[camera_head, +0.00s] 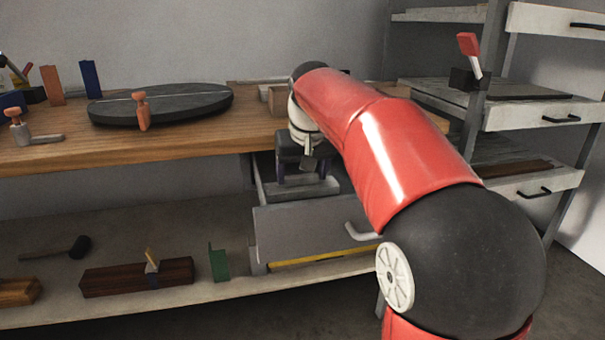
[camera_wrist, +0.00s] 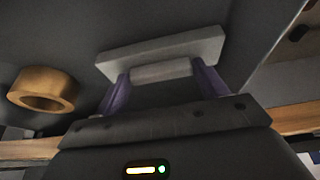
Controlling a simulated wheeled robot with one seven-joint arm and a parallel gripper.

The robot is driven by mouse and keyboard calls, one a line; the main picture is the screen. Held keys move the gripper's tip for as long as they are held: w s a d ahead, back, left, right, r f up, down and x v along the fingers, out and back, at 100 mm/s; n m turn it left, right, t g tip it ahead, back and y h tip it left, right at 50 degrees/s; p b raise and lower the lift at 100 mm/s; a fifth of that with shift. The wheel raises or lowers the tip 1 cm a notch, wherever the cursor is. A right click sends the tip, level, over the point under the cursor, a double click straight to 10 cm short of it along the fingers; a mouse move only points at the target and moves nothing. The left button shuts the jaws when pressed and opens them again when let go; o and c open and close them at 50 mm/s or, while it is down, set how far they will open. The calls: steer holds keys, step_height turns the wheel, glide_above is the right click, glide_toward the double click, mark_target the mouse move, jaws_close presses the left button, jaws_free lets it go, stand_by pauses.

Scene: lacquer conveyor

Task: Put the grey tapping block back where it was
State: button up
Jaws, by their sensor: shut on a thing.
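The grey tapping block (camera_head: 312,189) is a flat pale grey bar with a narrower raised part. It is inside or just over the open grey drawer (camera_head: 310,234) under the workbench. My gripper (camera_head: 302,178) points down into the drawer, shut on the block's raised part. In the wrist view the block (camera_wrist: 160,48) lies across the tips of my purple fingers (camera_wrist: 162,76). I cannot tell whether the block touches the drawer floor. A tan tape roll (camera_wrist: 42,90) lies in the drawer beside it.
The wooden bench top (camera_head: 60,152) is above and left of the drawer, with a dark round plate (camera_head: 165,102) on it. A lower shelf (camera_head: 120,308) holds a wooden plane (camera_head: 135,277) and a green block (camera_head: 218,263). A drawer rack (camera_head: 545,116) stands right.

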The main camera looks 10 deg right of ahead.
steer(key=shift+f, duration=0.1)
steer(key=o, duration=1.1)
steer(key=shift+c, duration=0.2)
steer(key=p+v, duration=0.2)
steer(key=v, duration=1)
steer(key=shift+p, duration=0.35)
